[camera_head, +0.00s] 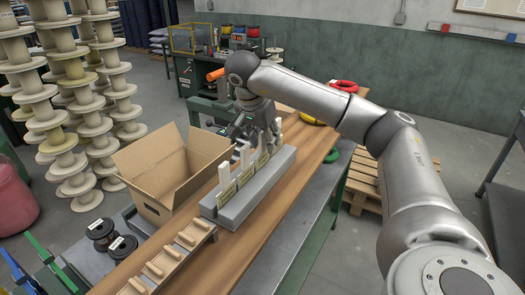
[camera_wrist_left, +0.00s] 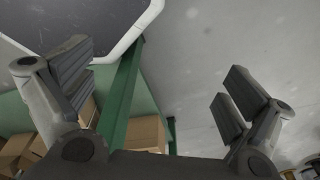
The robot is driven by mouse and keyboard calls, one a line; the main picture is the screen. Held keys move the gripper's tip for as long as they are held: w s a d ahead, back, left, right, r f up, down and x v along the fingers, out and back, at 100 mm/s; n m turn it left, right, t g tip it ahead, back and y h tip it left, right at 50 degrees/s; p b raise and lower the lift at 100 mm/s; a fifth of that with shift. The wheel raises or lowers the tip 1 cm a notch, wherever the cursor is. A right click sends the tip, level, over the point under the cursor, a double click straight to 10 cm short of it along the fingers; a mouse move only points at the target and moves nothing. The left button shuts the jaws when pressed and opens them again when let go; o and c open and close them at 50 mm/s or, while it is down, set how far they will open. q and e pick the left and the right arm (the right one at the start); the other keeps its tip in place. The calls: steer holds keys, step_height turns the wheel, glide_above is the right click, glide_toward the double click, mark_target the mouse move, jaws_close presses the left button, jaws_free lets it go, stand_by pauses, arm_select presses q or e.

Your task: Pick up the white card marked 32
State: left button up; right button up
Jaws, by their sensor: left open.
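White cards stand upright in a row along a long grey slotted holder (camera_head: 232,211) on the wooden bench. The nearest white card (camera_head: 225,177) and one behind it (camera_head: 244,156) show clearly. The numbers are too small to read, so I cannot tell which card is marked 32. My left gripper (camera_wrist_left: 155,92) is open and empty in the left wrist view.
An open cardboard box (camera_head: 168,172) stands left of the holder. A wooden rack (camera_head: 170,257) lies in front, with dark spools (camera_head: 102,231) to its left. Tall spool stacks (camera_head: 85,115) stand at left. Bare bench (camera_head: 262,232) lies right of the holder.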

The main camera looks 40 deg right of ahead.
steer(key=shift+d+f, duration=0.3)
steer(key=shift+f, duration=0.3)
jaws_close()
steer(key=shift+w+a+r, duration=0.1)
